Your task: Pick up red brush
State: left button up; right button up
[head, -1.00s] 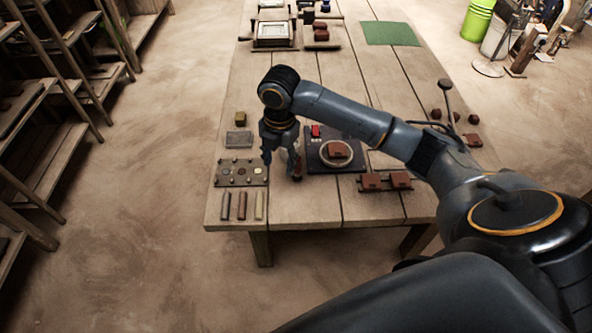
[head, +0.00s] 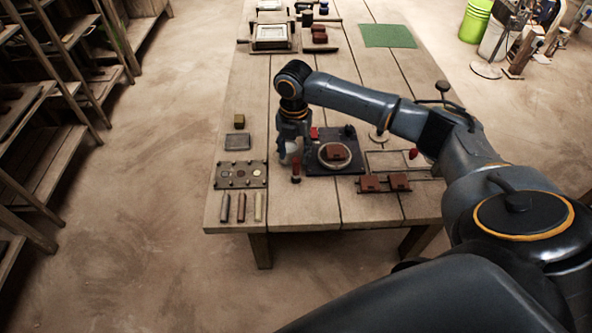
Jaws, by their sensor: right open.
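A small upright red item with a dark base (head: 296,172) stands on the table left of the dark press plate; it may be the red brush, but it is too small to be sure. My right gripper (head: 291,154) points down just above and behind it, at the plate's left edge. It is open, and I see nothing held in it. A pale shape shows by its fingers and I cannot tell what it is. Another small red item (head: 414,153) shows right of the plate, beside my forearm. My left gripper is not in view.
The dark plate (head: 347,167) bears a round ring with a reddish tile and a red block (head: 314,133). A holed board (head: 240,174) and three sticks (head: 241,207) lie left. The table's middle beyond my arm is clear.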

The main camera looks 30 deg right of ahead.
aim_at(296, 160)
jog(key=f, duration=0.3)
jog(key=shift+s+d+f, duration=0.1)
jog(key=shift+s+f, duration=0.25)
jog(key=shift+f, duration=0.65)
grip_shut()
